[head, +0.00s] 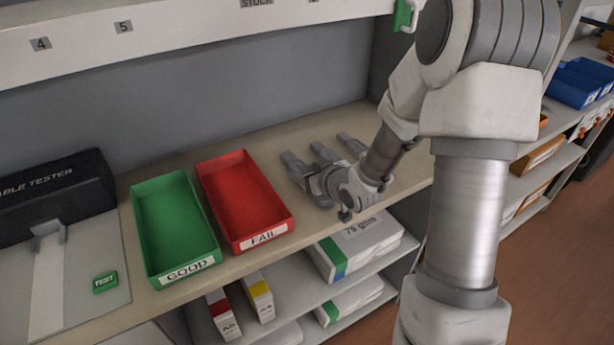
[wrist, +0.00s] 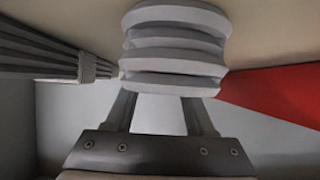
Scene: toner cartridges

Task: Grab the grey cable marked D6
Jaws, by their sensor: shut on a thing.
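Several grey cables lie on the worktop right of the red tray, with their plug ends pointing to the back; one of them is this cable (head: 347,141). My gripper (head: 318,187) is over the front of this group, fingers pointing left. In the wrist view, my gripper (wrist: 165,98) is shut on a grey cable (wrist: 174,40), a thick folded bundle that hides the fingertips. Another grey cable (wrist: 45,55) shows at the left there. I cannot read a D6 mark on any cable. I cannot tell whether the held cable touches the worktop.
The red FAIL tray (head: 285,222) stands close left of my gripper, with the green GOOD tray (head: 205,258) beyond it. Both look empty. A black cable tester (head: 55,182) is at the far left. Paper packs (head: 362,246) and small boxes (head: 258,295) are on the shelf below.

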